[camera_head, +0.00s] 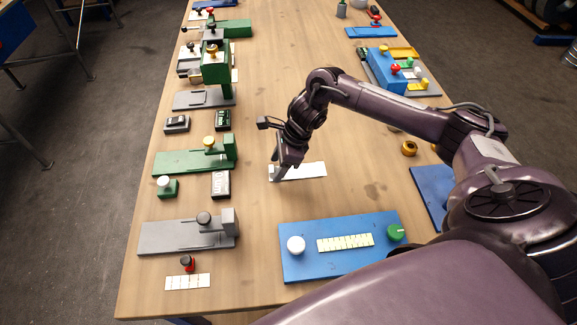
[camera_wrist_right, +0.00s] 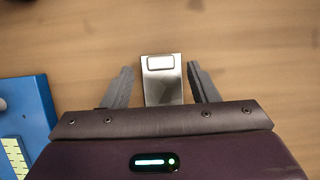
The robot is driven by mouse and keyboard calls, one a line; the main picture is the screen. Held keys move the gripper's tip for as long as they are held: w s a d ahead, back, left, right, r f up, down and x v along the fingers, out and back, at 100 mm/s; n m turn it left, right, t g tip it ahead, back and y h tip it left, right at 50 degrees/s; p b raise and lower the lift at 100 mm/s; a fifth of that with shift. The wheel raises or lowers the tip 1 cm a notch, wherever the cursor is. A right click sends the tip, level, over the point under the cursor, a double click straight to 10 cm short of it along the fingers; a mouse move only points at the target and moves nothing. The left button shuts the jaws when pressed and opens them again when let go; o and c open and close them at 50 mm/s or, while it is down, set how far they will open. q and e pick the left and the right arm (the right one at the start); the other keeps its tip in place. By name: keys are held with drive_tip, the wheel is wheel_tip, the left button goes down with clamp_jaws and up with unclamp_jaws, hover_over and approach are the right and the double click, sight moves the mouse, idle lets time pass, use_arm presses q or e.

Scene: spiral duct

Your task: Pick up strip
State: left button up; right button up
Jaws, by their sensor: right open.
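A pale, flat metal strip (camera_head: 308,171) lies on the bare wood near the middle of the table. In the right wrist view the strip (camera_wrist_right: 163,92) shows as shiny metal with a rounded rectangle at its far end. My right gripper (camera_head: 278,172) is over the strip's left end in the head view. In the wrist view its two grey fingers are open, one on each side of the strip, with a gap to it on both sides. The strip's near part is hidden by the gripper body. My left gripper is not in view.
A blue plate (camera_head: 300,262) with a white knob, a green knob and a marked scale lies in front. Green and grey fixtures (camera_head: 190,160) line the left side. Blue parts (camera_head: 388,72) stand at the back right. Wood around the strip is clear.

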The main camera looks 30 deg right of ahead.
drive_tip(key=shift+w+a+f, duration=0.15)
drive_tip(key=shift+w+f, duration=0.05)
drive_tip(key=shift+f, duration=0.45)
drive_tip(key=c, duration=0.7)
drive_tip(key=shift+r, duration=0.2)
drive_tip(key=shift+r, duration=0.6)
wheel_tip(320, 180, up, 26)
drive_tip(key=p, duration=0.7)
drive_tip(key=shift+f+p, duration=0.2)
drive_tip(key=shift+p, duration=0.15)
drive_tip(key=shift+a+f, duration=0.1)
